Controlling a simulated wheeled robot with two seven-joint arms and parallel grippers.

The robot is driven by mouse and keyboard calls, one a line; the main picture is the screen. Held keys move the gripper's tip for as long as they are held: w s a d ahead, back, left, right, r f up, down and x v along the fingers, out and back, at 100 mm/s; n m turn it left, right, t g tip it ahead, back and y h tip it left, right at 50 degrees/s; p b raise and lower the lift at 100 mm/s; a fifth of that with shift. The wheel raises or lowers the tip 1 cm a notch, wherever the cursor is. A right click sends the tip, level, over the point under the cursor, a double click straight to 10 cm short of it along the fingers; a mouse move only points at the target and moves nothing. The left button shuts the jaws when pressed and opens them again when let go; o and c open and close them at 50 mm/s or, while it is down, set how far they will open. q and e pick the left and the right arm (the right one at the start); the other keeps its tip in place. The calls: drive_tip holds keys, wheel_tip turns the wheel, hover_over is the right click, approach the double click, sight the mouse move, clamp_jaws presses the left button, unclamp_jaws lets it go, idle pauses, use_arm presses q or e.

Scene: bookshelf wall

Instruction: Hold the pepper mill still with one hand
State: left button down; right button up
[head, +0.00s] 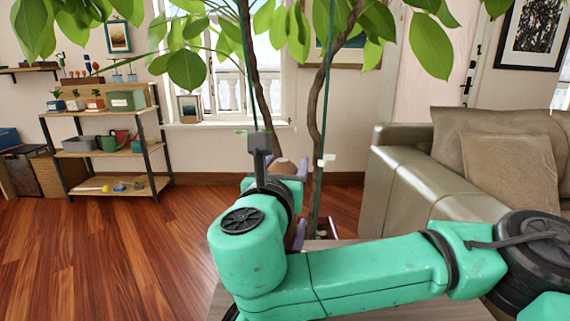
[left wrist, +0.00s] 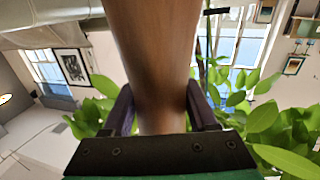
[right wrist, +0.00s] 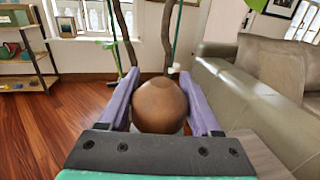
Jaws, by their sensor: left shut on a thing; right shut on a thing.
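The pepper mill is brown wood. Its rounded top (head: 284,166) shows in the head view just behind my right forearm, which hides most of its body. In the right wrist view its round knob (right wrist: 160,103) sits between the purple fingers of my right gripper (right wrist: 161,92), which is shut on it. In the left wrist view the mill's smooth body (left wrist: 153,60) runs between the dark purple fingers of my left gripper (left wrist: 161,108), shut around it lower down. In the head view the left gripper is mostly hidden behind my right arm.
The mill stands over a greyish table (head: 345,243), mostly covered by my arm. A leafy plant (head: 322,100) rises close behind. A beige sofa (head: 410,175) is at the right. A shelf unit (head: 115,152) stands at the back left, with open wooden floor (head: 130,245) before it.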

drive_tip(key=o, duration=1.4)
drive_tip(key=shift+s, duration=0.1)
drive_tip(key=s, duration=0.4)
drive_tip(key=s+a, duration=0.1)
drive_tip(key=s, duration=0.3)
drive_tip(key=s+a, duration=0.1)
drive_tip(key=s, duration=0.2)
drive_tip(key=shift+s+a, duration=0.1)
drive_tip(key=shift+s, duration=0.3)
